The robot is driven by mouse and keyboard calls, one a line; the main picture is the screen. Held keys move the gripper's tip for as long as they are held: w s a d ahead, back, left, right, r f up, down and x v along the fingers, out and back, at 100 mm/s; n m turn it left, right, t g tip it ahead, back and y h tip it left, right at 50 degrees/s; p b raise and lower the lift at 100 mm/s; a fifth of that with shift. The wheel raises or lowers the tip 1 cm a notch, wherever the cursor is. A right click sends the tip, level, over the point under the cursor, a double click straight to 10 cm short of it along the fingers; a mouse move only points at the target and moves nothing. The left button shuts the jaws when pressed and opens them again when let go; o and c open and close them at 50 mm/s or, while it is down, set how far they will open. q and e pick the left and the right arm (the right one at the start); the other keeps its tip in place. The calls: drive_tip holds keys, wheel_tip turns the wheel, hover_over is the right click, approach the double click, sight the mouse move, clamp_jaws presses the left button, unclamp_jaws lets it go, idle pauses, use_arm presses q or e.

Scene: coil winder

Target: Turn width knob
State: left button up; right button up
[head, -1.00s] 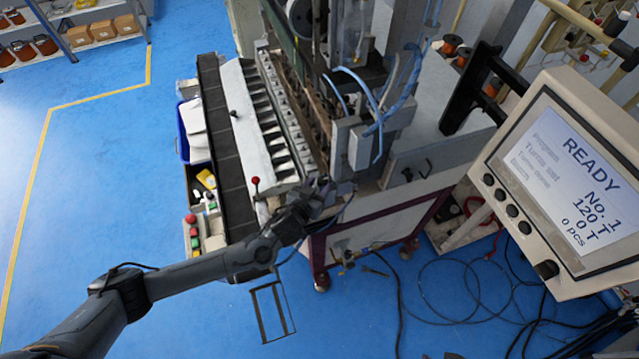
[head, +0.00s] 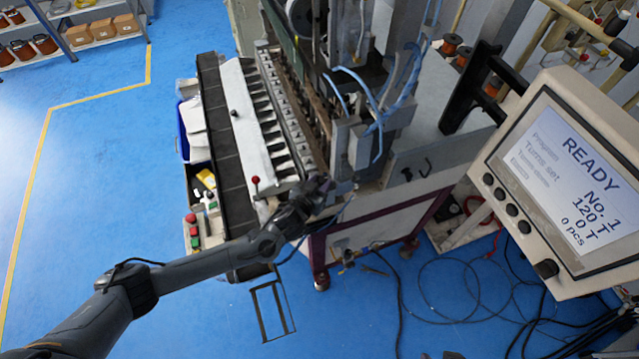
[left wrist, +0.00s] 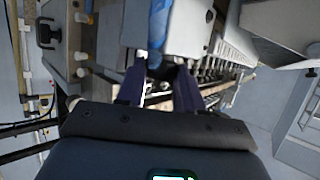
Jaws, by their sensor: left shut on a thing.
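My left gripper (head: 338,190) is at the near end of the coil winder (head: 366,208), just below the grey head block. In the left wrist view its two dark fingers (left wrist: 160,76) point at the machine and are shut on a small dark part between their tips, which I take to be the width knob. The fingers and wrist hide most of the knob, so its shape and turn angle cannot be told. In the head view the knob cannot be made out behind the gripper. My right gripper is not in view.
A control panel (head: 556,183) with a READY screen stands at the right. A red-balled lever (head: 255,181) is close to my left wrist. Blue tubes (head: 378,115) hang above the gripper. Black cables (head: 470,300) lie on the floor; the blue floor at the left is clear.

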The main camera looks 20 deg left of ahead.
use_arm(q)
drive_tip(key=shift+a+m+h, duration=0.1)
drive_tip(key=shift+m+h, duration=0.2)
drive_tip(key=shift+a+m+g+h, duration=0.2)
drive_tip(key=shift+m+g+h, duration=0.1)
drive_tip(key=shift+m+h, duration=0.7)
drive_tip(key=h, duration=0.1)
drive_tip(key=m+h, duration=0.1)
drive_tip(key=m+g+h+b, duration=0.1)
drive_tip(key=shift+w+a+f, duration=0.1)
drive_tip(key=shift+w+a, duration=0.1)
drive_tip(key=shift+a, duration=0.05)
drive_tip(key=m+h+b, duration=0.1)
drive_tip(key=m+g+h+b, duration=0.1)
drive_tip(key=shift+w+a+m+g, duration=0.15)
drive_tip(key=shift+m+g, duration=0.15)
drive_tip(key=shift+m, duration=0.1)
drive_tip(key=shift+a+m+g+h+b, duration=0.1)
drive_tip(key=shift+m+g+h+b, duration=1.15)
drive_tip(key=shift+b, duration=0.35)
drive_tip(key=o, duration=0.7)
drive_tip(key=shift+o, duration=0.2)
